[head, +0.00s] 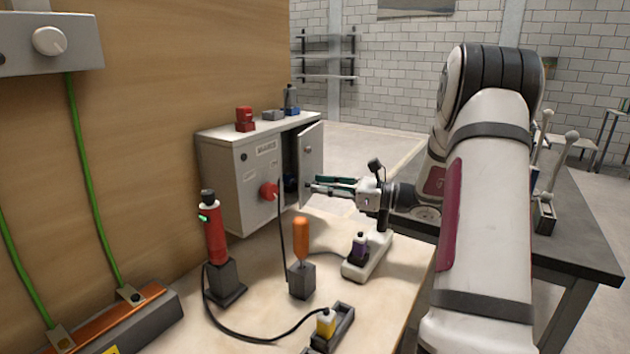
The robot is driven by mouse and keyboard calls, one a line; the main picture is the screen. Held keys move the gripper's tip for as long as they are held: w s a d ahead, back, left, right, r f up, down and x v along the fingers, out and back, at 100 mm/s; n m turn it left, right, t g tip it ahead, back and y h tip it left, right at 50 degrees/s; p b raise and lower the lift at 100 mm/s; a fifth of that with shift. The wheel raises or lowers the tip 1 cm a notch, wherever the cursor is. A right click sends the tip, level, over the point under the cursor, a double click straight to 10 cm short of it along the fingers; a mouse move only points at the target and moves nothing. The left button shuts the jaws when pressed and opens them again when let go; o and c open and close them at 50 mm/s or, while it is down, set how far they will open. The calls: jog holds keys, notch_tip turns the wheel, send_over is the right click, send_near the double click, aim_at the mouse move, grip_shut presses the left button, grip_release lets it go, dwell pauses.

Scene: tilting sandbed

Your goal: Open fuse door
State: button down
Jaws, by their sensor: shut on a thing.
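The fuse door (312,152) is a light grey panel on the right part of the grey cabinet (228,180). It stands partly open, swung outward, and a dark gap shows between it and the cabinet front. My gripper (313,187) reaches in from the right at the door's lower part. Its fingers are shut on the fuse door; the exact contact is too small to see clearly. The cabinet's inside is mostly hidden in shadow behind the door.
A red rotary knob (268,190) sticks out of the cabinet front. On the bench before it stand a red tool (213,232), an orange-handled screwdriver (301,240) and a light holder (366,262). A black cable loops over the bench. A dark table (580,210) stands at right.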

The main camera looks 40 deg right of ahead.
jog(key=shift+s+d+r+n+g+y+p, duration=0.1)
jog(key=shift+s+d+n+g+y+p, duration=0.15)
jog(key=shift+s+d+n+g+y, duration=0.25)
jog(key=shift+s+d+n+g+y+p, duration=0.2)
jog(key=shift+d+n+g+y, duration=0.1)
jog(key=shift+d+y, duration=0.25)
jog(key=c, duration=1.4)
grip_release()
jog(key=shift+c, duration=0.2)
jog(key=v, duration=1.2)
